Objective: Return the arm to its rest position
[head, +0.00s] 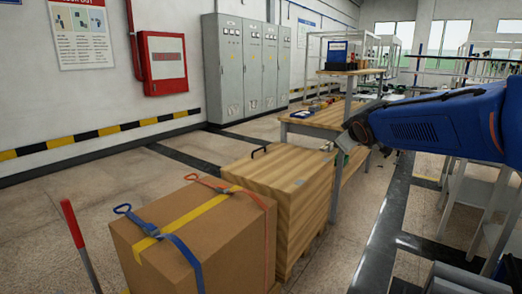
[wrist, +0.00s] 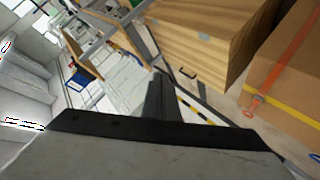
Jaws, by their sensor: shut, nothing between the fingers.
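My blue arm reaches in from the right edge of the head view. My gripper (head: 338,148) is at its left end, held in the air in front of the wooden workbench (head: 318,118) and above the right side of the wooden crate (head: 285,180). In the wrist view my gripper (wrist: 159,88) shows as a dark narrow shape at lower centre. Its fingers are together with nothing between them. The wooden crate also shows in the wrist view (wrist: 200,35), tilted, at the upper right.
A strapped cardboard box (head: 235,245) stands in front of the crate. A red handle (head: 75,235) rises at the lower left. Grey cabinets (head: 240,70) and a red wall box (head: 163,62) line the wall. Pale shelving (head: 480,190) stands at right. Floor (head: 375,240) right of the crate is clear.

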